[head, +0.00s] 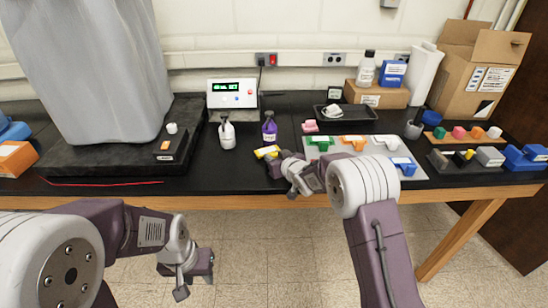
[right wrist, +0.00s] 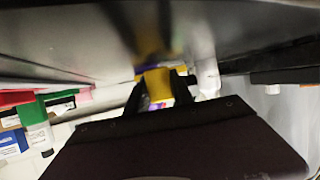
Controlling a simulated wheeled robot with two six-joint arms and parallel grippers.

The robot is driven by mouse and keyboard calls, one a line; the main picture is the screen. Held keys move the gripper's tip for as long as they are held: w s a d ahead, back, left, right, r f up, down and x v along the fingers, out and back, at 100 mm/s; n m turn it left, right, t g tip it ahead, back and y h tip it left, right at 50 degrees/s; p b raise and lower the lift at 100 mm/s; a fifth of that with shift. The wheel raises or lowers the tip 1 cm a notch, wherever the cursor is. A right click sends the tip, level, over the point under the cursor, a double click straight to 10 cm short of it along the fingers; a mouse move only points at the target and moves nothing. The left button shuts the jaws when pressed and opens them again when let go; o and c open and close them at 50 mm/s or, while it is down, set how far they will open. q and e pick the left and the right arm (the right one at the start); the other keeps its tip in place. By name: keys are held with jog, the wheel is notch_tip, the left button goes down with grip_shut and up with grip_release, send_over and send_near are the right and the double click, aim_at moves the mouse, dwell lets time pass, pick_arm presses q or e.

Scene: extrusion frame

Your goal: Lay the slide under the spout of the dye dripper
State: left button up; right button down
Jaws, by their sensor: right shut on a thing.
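My right gripper (head: 272,162) is shut on a small yellow piece (head: 267,151), which looks like the slide, just above or at the black bench. In the right wrist view the yellow piece (right wrist: 158,84) sits between the dark fingers; its far end is hard to make out. A purple bottle with a dark top (head: 269,127), perhaps the dye dripper, stands just behind it. A similar white bottle (head: 227,132) stands to its left. I cannot tell which is the dripper, and no spout is clear. My left gripper (head: 190,273) hangs in front of the bench, apart from everything.
A grey mat (head: 350,146) with green, orange, white and blue pieces lies right of my right gripper. A white box with a green display (head: 232,94) stands behind the bottles. A large grey object (head: 95,70) fills the left. Bench front between them is clear.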

jog(key=shift+f+b, duration=0.3)
jog(key=shift+f, duration=0.2)
jog(key=c, duration=1)
grip_release()
jog(key=v, duration=0.9)
jog(key=shift+d+r, duration=0.1)
